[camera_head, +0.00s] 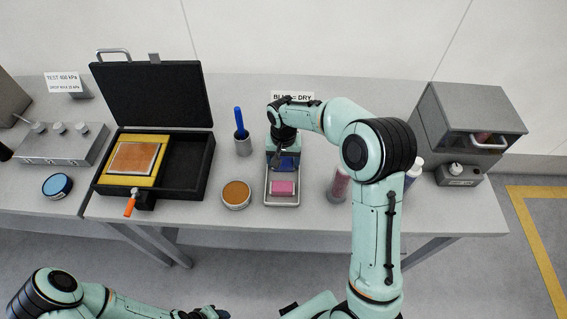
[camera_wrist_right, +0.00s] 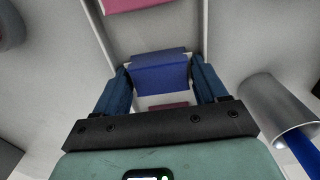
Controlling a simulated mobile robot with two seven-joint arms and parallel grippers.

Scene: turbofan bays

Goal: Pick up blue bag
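The blue bag (camera_head: 287,164) lies in a narrow metal tray (camera_head: 282,203), partly hidden under my right gripper (camera_head: 284,149) in the head view. In the right wrist view, the blue bag (camera_wrist_right: 160,76) shows between the two fingers of my right gripper (camera_wrist_right: 160,68). The fingers are spread, one on each side of the bag; I cannot tell whether they touch it. A pink bag (camera_head: 283,188) lies in the front of the same tray. My left gripper (camera_head: 207,313) is at the bottom edge, away from the table; its fingers are not clear.
A cup with a blue-handled tool (camera_head: 242,146) and a round orange-brown tin (camera_head: 236,194) stand left of the tray. An open black case (camera_head: 185,165) is farther left. Bottles (camera_head: 338,185) stand right of the tray, near my right arm. A sign (camera_head: 292,97) stands behind.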

